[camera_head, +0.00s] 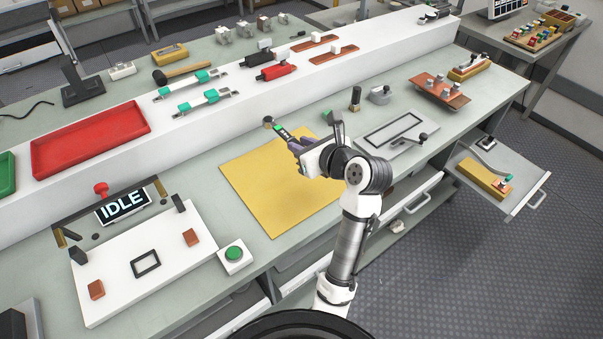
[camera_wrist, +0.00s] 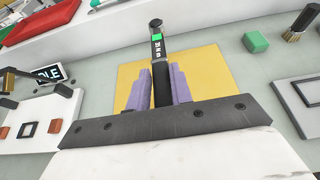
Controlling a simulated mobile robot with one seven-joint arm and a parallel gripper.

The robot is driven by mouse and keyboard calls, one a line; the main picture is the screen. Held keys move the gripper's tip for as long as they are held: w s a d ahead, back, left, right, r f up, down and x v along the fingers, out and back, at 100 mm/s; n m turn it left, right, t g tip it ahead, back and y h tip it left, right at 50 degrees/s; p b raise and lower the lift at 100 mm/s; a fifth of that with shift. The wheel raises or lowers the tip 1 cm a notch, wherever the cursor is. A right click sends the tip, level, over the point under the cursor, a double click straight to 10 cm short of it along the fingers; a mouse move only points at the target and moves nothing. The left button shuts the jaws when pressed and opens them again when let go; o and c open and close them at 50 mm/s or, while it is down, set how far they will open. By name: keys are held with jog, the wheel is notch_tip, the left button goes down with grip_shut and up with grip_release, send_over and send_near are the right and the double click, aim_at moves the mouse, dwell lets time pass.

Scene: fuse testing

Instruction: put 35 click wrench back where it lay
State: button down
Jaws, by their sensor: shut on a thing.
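The click wrench (camera_head: 284,133) is dark with a green patch and a round end. It is in my gripper (camera_head: 296,147), above the far part of the yellow mat (camera_head: 255,196). In the wrist view the wrench (camera_wrist: 158,55) stands between the two purple fingers of my gripper (camera_wrist: 162,78), pointing away from me. Its white lettering is too small to read surely. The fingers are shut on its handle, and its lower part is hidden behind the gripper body. The yellow mat (camera_wrist: 208,72) shows behind the fingers, bare where visible.
A grey framed plate (camera_head: 393,132) lies right of the mat. A green block (camera_wrist: 256,41) and a brush (camera_wrist: 300,25) stand nearby. A raised white shelf (camera_head: 190,130) runs behind. The IDLE display (camera_head: 123,206) and green button (camera_head: 234,254) are left. An open drawer (camera_head: 520,190) juts out right.

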notch_tip(320, 180, down, 10)
jog(key=shift+f+p, duration=0.2)
jog(key=shift+p, duration=0.2)
jog(key=c, duration=1.3)
grip_release()
jog(key=shift+o, duration=0.2)
jog(key=b+v, duration=0.2)
jog(key=v, duration=1)
